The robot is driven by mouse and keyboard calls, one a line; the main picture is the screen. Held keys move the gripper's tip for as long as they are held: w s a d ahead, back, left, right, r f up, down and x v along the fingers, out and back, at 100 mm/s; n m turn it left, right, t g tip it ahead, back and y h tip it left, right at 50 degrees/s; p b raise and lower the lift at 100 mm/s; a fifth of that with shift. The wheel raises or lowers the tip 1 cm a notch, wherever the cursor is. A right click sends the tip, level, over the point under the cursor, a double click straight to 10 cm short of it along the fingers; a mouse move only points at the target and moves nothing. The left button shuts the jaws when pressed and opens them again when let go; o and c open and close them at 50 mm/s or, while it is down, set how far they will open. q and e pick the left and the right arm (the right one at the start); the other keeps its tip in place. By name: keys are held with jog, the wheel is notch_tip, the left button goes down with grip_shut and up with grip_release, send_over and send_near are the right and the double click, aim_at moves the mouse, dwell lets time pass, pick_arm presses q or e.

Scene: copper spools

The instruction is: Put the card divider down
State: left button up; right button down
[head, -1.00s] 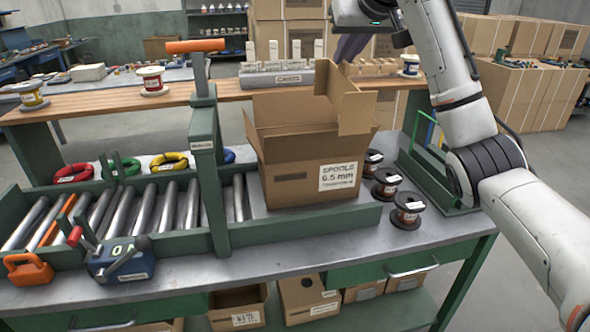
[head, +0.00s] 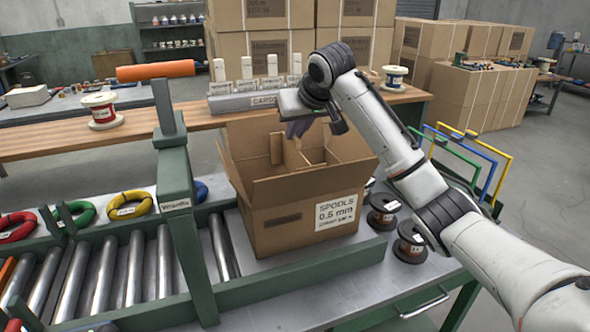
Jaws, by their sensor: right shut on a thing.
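The open cardboard box (head: 285,235), labelled "SPOOLS 0.5 mm", stands on the bench at the end of the rollers, with its flaps spread. The brown card divider (head: 293,155) is inside the box's mouth, its upper edges showing between the flaps. My right gripper (head: 297,129) is over the box, fingers pointing down, shut on the divider's top. The fingers partly hide the grip, and the front wall hides the divider's lower part, so I cannot tell whether it touches the bottom. My left gripper is out of view.
Dark spools (head: 411,242) stand right of the box, close under my right arm. A green post with an orange handle (head: 156,71) rises left of the box. Coloured frames (head: 488,178) stand at the right. A grey card holder (head: 247,102) is on the wooden shelf behind.

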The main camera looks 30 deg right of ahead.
aim_at(295, 166)
notch_tip(295, 166, down, 9)
jog(key=shift+w+f, duration=0.1)
dwell(0.3)
jog(key=shift+f, duration=0.55)
jog(key=c, duration=1.8)
grip_release()
jog(key=shift+f, duration=0.1)
jog(key=shift+r, duration=0.25)
jog(key=v, duration=1.2)
jog(key=shift+r+b, duration=0.3)
jog(key=shift+r, duration=0.1)
